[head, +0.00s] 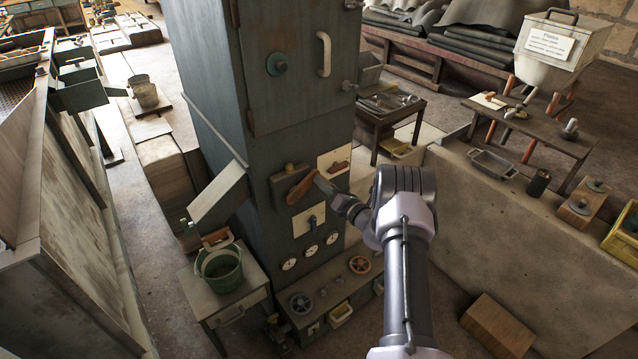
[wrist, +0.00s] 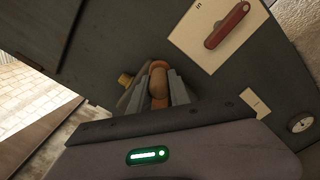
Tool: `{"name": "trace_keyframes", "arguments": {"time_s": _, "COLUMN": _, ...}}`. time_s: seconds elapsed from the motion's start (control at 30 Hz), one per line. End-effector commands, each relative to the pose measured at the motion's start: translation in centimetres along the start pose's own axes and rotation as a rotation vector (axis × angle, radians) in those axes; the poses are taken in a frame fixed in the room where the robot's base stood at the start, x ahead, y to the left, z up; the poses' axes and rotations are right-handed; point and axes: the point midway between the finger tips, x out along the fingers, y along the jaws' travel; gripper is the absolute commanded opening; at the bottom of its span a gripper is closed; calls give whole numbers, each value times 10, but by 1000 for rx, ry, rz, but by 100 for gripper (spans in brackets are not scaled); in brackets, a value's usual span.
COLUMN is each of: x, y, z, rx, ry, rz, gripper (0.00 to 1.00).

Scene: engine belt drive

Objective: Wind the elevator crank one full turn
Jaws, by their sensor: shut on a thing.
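The elevator crank (head: 300,189), a brown arm on a dark mount, sits on the front of the tall grey-green cabinet (head: 296,100). My gripper (head: 322,184) reaches it from the right in the head view. In the wrist view, my gripper (wrist: 156,92) is shut on the crank's rounded brown grip (wrist: 158,78), with a grey finger on each side. A small yellow-brown knob (wrist: 125,79) shows left of the fingers. The rest of the crank is mostly hidden by my gripper in the wrist view.
A red lever on a cream plate (head: 337,155) is close to the right of the crank. A switch plate (head: 308,220) and several gauges (head: 310,251) are below it. A green bucket (head: 220,269) stands on a small table at left. A low concrete wall (head: 510,215) runs at right.

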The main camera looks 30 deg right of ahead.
Motion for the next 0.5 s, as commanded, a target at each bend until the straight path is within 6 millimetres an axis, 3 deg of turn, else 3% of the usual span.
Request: {"name": "trace_keyframes", "arguments": {"time_s": 0.5, "x": 0, "y": -35, "z": -23, "rx": 474, "ry": 0, "rz": -2, "gripper": 0}}
